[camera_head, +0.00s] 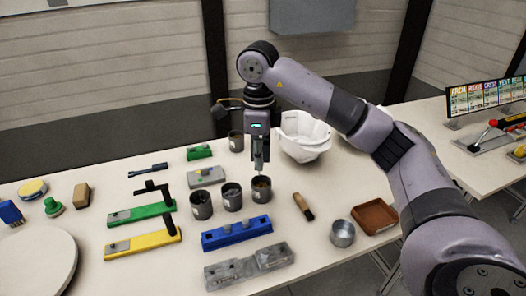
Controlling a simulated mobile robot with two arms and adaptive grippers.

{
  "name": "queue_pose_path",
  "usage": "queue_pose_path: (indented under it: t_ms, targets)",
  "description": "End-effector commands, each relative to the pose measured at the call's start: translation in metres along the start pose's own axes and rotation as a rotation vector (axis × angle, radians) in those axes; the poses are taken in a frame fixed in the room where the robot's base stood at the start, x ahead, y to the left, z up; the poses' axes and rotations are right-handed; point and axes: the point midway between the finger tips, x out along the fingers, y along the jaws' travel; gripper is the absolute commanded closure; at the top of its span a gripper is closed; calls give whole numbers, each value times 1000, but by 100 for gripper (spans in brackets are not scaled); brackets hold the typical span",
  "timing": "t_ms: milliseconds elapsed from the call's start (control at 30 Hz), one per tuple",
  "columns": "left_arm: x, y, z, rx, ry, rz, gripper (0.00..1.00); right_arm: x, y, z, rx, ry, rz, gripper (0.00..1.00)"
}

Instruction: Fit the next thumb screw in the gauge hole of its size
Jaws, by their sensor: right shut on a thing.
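My right gripper (260,166) points straight down above the rightmost of three dark cups (262,194) in a row. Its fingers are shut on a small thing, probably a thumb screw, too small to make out. The cup below holds something yellowish. The other two cups, the middle one (232,202) and the left one (202,211), hold small grey parts. A blue block (220,241) with raised knobs and a grey block (225,277) lie in front of the cups. I cannot tell which block is the gauge, and its holes are not clear. My left gripper is not in view.
Green (125,218) and yellow (130,246) bars with dark upright handles lie left of the cups. A white helmet shell (303,137) stands behind my gripper. A brush (303,207), a metal cup (343,236) and a brown tray (376,205) lie to the right.

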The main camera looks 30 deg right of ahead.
Motion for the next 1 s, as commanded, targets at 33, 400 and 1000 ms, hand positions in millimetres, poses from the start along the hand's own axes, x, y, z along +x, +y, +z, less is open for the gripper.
queue_pose_path:
  t_ms: [33, 400, 1000]
  targets:
    - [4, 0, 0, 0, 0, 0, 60, 6, 4, 2, -2, 0, 0, 100]
    - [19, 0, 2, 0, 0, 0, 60, 30, 29, 17, -2, 0, 0, 100]
    - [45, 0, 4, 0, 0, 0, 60, 68, 69, 40, -2, 0, 1, 100]
